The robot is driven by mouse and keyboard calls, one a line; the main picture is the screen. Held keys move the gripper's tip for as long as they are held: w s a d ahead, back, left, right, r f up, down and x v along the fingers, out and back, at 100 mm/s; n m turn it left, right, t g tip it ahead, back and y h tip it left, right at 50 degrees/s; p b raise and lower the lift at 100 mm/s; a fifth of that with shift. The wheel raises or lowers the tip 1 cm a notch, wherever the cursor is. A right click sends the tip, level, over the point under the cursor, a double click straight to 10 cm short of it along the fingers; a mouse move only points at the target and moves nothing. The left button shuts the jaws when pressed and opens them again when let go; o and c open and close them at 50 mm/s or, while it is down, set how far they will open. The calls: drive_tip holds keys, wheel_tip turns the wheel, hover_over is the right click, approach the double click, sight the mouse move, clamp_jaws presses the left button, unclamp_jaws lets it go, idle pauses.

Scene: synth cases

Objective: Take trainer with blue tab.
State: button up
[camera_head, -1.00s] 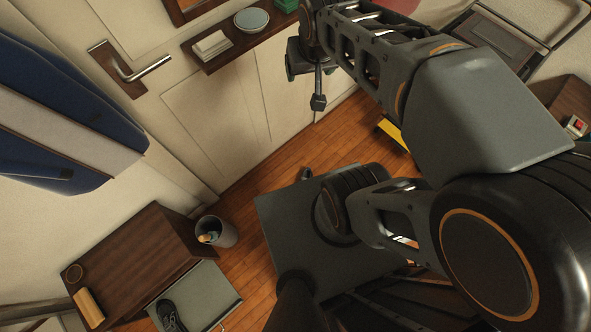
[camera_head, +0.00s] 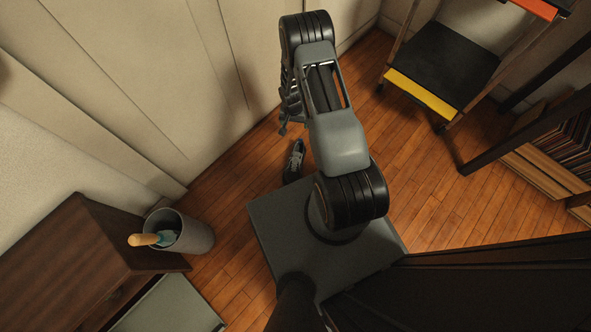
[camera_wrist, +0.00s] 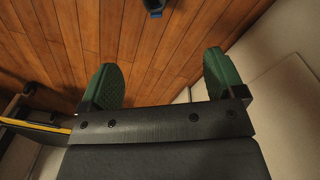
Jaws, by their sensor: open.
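A dark trainer (camera_head: 293,160) lies on the wooden floor between the pale panelled wall and my base in the head view. At the top edge of the wrist view a small part of a dark thing with blue on it (camera_wrist: 154,9) shows, probably this trainer, mostly cut off. I cannot make out a tab in the head view. My gripper (camera_head: 287,115) is over the floor just beyond the trainer, near the wall. In the wrist view its two green-padded fingers (camera_wrist: 161,80) are wide apart with nothing between them.
A grey bin (camera_head: 192,237) holding a wooden-handled thing stands at left beside a dark wooden cabinet (camera_head: 75,262). A grey-green tray (camera_head: 172,308) is at the bottom left. A black-topped cart with a yellow edge (camera_head: 420,92) stands at upper right. Floor between is clear.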

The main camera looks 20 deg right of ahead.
drive_tip(key=b, duration=0.5)
approach(295, 163)
drive_tip(key=w+d+r, duration=0.1)
drive_tip(key=w+d, duration=0.3)
drive_tip(key=shift+s+a+f+b, duration=0.15)
drive_tip(key=shift+f+b, duration=0.75)
drive_tip(key=shift+f, duration=0.65)
drive_tip(key=shift+s+a+f+b, duration=0.1)
drive_tip(key=shift+f+b, duration=0.75)
drive_tip(key=shift+f, duration=0.7)
drive_tip(key=shift+c, duration=0.2)
drive_tip(key=c, duration=1.5)
